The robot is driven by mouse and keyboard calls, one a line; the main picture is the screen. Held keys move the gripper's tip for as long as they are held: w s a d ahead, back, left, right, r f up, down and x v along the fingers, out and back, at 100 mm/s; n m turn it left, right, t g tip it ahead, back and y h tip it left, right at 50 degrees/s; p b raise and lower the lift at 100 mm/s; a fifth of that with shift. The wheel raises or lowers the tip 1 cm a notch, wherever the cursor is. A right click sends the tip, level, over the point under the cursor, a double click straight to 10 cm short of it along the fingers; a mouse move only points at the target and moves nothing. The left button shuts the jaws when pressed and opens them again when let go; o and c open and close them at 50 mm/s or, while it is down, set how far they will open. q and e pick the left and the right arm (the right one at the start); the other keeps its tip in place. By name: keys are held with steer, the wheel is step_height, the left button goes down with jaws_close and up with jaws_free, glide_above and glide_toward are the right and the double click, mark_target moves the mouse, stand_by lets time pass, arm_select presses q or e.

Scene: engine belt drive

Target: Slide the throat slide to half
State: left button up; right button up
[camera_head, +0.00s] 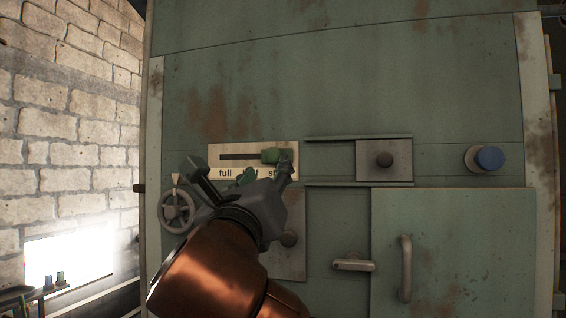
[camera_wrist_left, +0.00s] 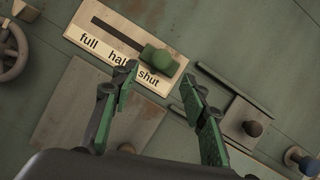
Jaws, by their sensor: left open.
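The throat slide is a pale label plate (camera_head: 220,150) with a dark horizontal slot and the words full, half and shut from left to right. Its green knob (camera_head: 270,156) sits at the right end of the slot, above "shut"; the knob also shows in the left wrist view (camera_wrist_left: 157,60). My left gripper (camera_head: 267,168) is in front of the plate. In the left wrist view its open fingers (camera_wrist_left: 159,78) point at the knob, one to each side and just short of it, with nothing held. In the head view it partly hides "half" and "shut". My right gripper is not in view.
A handwheel (camera_head: 176,211) is at the lower left of the plate. A square plate with a dark knob (camera_head: 384,160) sits between rails to the right, with a blue knob (camera_head: 489,158) farther right. Below are a latch (camera_head: 353,264) and a door handle (camera_head: 405,268).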

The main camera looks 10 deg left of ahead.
mark_target(272, 155)
arm_select(q)
steer(key=r, duration=0.1)
steer(key=w+p, duration=0.1)
steer(key=r+p, duration=0.1)
steer(key=shift+w+a+r, duration=0.2)
steer(key=shift+a+r, duration=0.1)
steer(key=w+p, duration=0.1)
steer(key=w, duration=0.4)
steer(key=shift+w, duration=0.2)
steer(key=shift+s+a+r+p, duration=0.1)
steer(key=shift+s+r+p, duration=0.2)
steer(key=shift+s, duration=0.45)
steer(key=shift+w+f, duration=0.15)
steer(key=shift+w, duration=0.4)
steer(key=shift+c, duration=2.3)
steer(key=shift+s, duration=0.15)
steer(key=shift+c, duration=0.8)
jaws_close()
